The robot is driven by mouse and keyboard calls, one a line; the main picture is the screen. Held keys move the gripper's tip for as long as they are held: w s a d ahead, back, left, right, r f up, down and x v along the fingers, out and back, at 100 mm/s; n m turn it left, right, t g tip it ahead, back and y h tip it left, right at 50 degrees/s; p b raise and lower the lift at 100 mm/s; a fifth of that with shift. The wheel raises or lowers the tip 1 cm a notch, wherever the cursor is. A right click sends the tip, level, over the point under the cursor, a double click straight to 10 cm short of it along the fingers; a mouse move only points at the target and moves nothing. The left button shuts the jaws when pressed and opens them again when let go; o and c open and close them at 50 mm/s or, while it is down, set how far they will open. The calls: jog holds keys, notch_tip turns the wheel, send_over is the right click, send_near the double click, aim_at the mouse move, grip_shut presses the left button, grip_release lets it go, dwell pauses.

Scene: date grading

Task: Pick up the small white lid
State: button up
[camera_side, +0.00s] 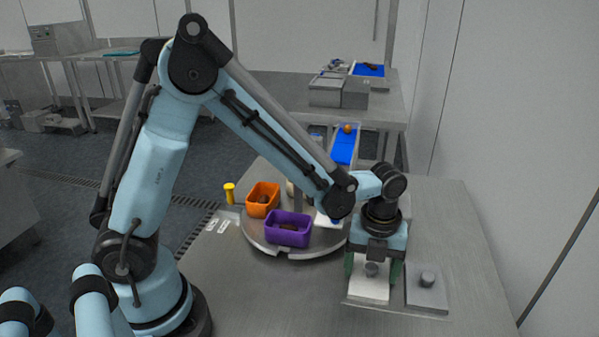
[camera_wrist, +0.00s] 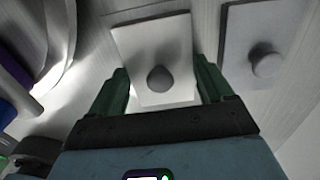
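The small white lid (camera_side: 368,291) is a flat square plate with a grey knob, lying on the steel table at the front right. It also shows in the wrist view (camera_wrist: 150,38), with its knob (camera_wrist: 160,79) near the middle. My gripper (camera_side: 372,270) points down over the lid. Its two green fingers (camera_wrist: 163,82) are apart, one on each side of the knob. I see gaps between the knob and both fingers, so the gripper is open and empty. I cannot tell the exact height of the fingertips above the lid.
A grey lid (camera_side: 425,296) with a knob lies close to the right of the white lid. A round turntable (camera_side: 262,241) behind to the left bears a purple bin (camera_side: 288,236) and an orange bin (camera_side: 257,210). The table front is clear.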

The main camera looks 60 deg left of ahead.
jog(key=c, duration=0.3)
jog(key=shift+c, duration=0.2)
